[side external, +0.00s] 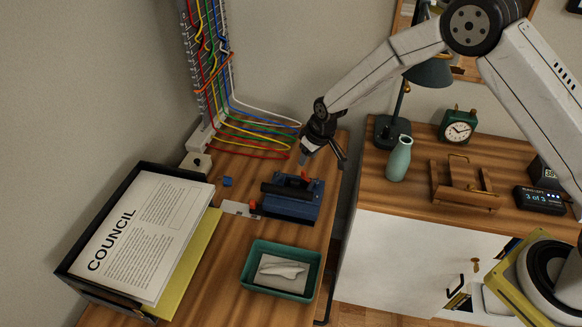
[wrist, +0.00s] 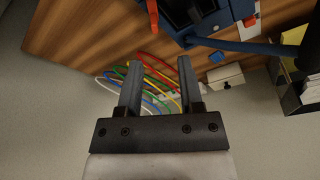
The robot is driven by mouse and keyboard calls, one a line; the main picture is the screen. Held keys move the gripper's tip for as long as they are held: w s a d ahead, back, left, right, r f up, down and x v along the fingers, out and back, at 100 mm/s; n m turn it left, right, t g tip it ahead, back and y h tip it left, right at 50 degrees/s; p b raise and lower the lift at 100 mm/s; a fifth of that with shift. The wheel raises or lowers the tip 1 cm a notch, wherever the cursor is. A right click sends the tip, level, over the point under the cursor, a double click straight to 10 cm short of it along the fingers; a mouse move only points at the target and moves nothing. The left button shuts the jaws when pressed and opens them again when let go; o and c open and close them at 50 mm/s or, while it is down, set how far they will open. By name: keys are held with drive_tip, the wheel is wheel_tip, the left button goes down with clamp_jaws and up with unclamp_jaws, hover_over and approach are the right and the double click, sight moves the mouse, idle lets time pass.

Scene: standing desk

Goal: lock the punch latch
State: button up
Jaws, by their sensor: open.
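The blue hole punch (side external: 290,208) with a dark handle bar stands on the wooden desk. A small red-orange lever (side external: 305,176), perhaps the latch, sticks up at its back side. In the wrist view the punch (wrist: 208,22) is cut off by the top edge, and the red lever (wrist: 152,14) shows at its left. My gripper (side external: 322,157) is just above and behind the punch, apart from it as far as I can tell. Its fingers (wrist: 159,66) are spread and empty. Whether the lever is locked cannot be told.
Coloured cables (side external: 250,138) run along the wall behind the punch. A black paper tray (side external: 75,270) stands left, a green tray (side external: 247,285) in front. A small blue block (side external: 227,182) lies left of the punch. A vase (side external: 399,160) stands on the right cabinet.

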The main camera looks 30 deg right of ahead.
drive_tip(key=shift+w+a+r+g, duration=0.1)
drive_tip(key=shift+w+a+g, duration=0.1)
drive_tip(key=shift+w+g, duration=0.7)
drive_tip(key=shift+w+d+r+g+h, duration=0.1)
drive_tip(key=shift+r+g+h, duration=0.2)
drive_tip(key=shift+g+h, duration=0.25)
drive_tip(key=shift+f, duration=0.1)
drive_tip(key=shift+f, duration=3.8)
clamp_jaws()
